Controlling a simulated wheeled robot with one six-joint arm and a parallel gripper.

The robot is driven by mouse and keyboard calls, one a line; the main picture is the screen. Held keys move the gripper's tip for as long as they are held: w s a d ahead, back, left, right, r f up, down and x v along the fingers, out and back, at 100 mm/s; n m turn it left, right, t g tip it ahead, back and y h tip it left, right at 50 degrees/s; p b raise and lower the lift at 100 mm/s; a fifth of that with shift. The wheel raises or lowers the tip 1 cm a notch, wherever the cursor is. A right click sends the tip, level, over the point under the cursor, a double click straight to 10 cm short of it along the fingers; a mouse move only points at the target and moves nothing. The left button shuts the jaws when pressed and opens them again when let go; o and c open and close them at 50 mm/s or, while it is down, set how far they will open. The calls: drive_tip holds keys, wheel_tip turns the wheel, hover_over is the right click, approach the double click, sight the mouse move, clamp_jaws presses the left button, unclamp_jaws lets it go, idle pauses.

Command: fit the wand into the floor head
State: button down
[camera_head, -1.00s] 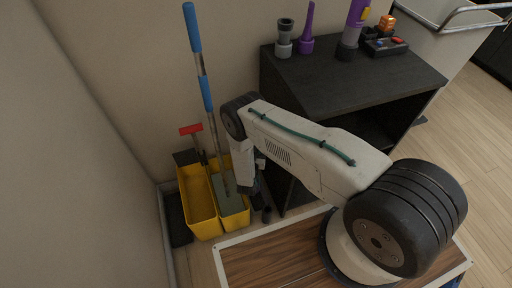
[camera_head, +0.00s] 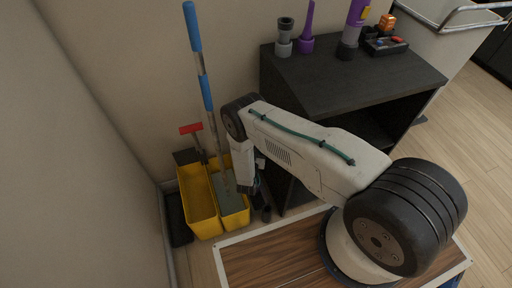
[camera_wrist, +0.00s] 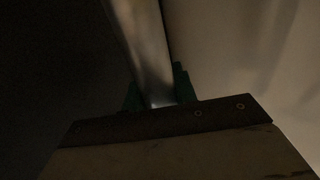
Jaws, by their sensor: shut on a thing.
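In the wrist view, my gripper (camera_wrist: 157,92) has its green fingers on both sides of a pale metallic tube, the wand (camera_wrist: 148,40), and is shut on it. The tube runs up and out of the picture. In the head view, my gripper (camera_head: 256,188) points down between the yellow bucket and the dark cabinet, mostly hidden by my arm. A small dark piece (camera_head: 266,214) stands on the floor just below it; I cannot tell whether it is part of the floor head. The joint between wand and floor head is not visible.
A yellow two-part bucket (camera_head: 203,205) holding a blue-handled mop (camera_head: 198,60) stands left of my gripper, by the wall. The black cabinet (camera_head: 350,75) is to the right, with a purple vacuum (camera_head: 355,18) and attachments on top. A wooden board (camera_head: 260,262) lies in front.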

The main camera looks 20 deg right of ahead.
drive_tip(key=c, duration=1)
unclamp_jaws()
drive_tip(key=shift+f, duration=0.15)
drive_tip(key=shift+c, duration=0.2)
drive_tip(key=shift+s, duration=0.1)
drive_tip(key=v, duration=0.7)
drive_tip(key=shift+s+a, duration=0.2)
drive_tip(key=shift+s, duration=0.1)
drive_tip(key=shift+f, duration=0.1)
